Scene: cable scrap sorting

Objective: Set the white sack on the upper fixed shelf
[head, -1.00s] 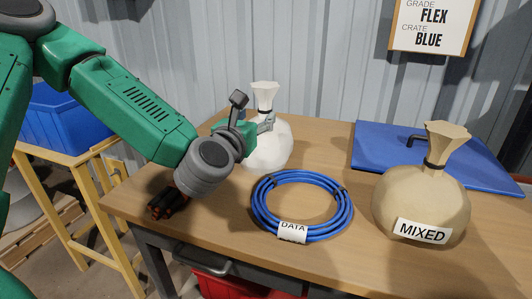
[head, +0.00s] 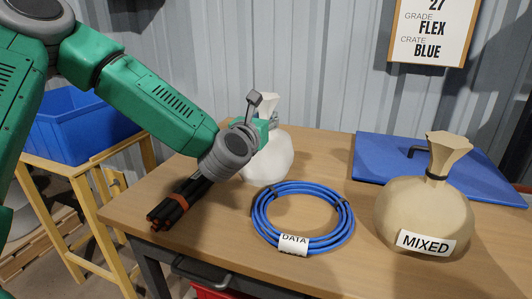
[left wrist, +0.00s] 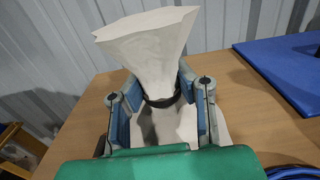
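The white sack (head: 266,160) stands upright at the back left of the wooden table, its neck gathered by a dark tie. My left gripper (head: 272,122) is at its neck. My right gripper is out of view. No upper shelf shows.
A blue cable coil (head: 258,222) labelled DATA, a tan sack (head: 405,215) labelled MIXED and a black cable bundle (head: 172,212) lie near on the table (head: 330,275). A blue lid-like panel (head: 375,165) is at the back right. A blue crate (head: 75,130) stands left.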

